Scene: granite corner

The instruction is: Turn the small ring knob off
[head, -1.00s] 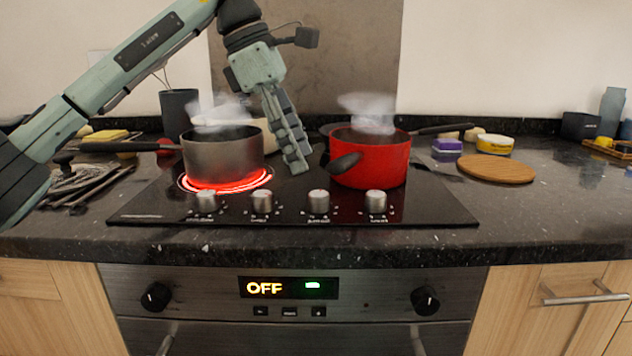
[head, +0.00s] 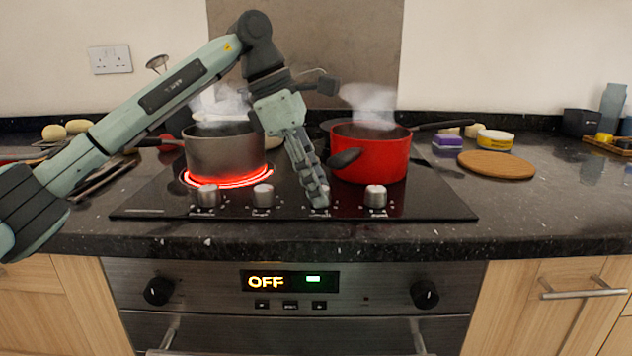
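The black glass hob (head: 150,203) has a row of silver knobs along its front edge. The first knob (head: 207,196), second knob (head: 263,195) and rightmost knob (head: 375,196) show clearly. My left gripper (head: 318,197) points down at the third knob, its fingertips over it and mostly hiding it. I cannot tell whether the fingers touch or clasp that knob. The fingers overlap from this side, so their opening is unclear. A ring glows red (head: 228,181) under the grey pan (head: 222,152). My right gripper is not in view.
The steaming red pot (head: 370,152) stands just behind the gripper to the right. The grey pan's handle reaches left behind my arm. A round wooden board (head: 497,164) lies to the right. The oven display (head: 289,281) reads OFF.

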